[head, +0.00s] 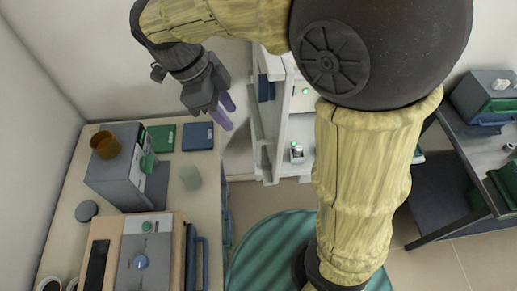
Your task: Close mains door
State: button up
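A white cabinet (296,132) stands against the back wall, partly hidden behind my arm. A narrow pale upright panel (257,128) at its left side looks like a door standing out from it; I cannot tell for certain that it is the mains door. My gripper (225,112) has two purple fingers, apart with nothing between them. It hangs to the left of the panel, and there seems to be a gap between them. The cabinet's right part is hidden by my arm.
A bench (190,205) on the left holds a grey device (118,168) with an amber beaker (105,145), a furnace-like unit (140,255), and green and blue pads. A dark table (465,150) with equipment stands at right. A green round mat (265,250) lies on the floor.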

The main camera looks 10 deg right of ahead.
aim_at(259, 154)
jog(key=p+x, duration=0.2)
jog(key=x, duration=1.5)
jog(key=shift+f+p, duration=0.25)
jog(key=shift+p, duration=0.15)
grip_shut()
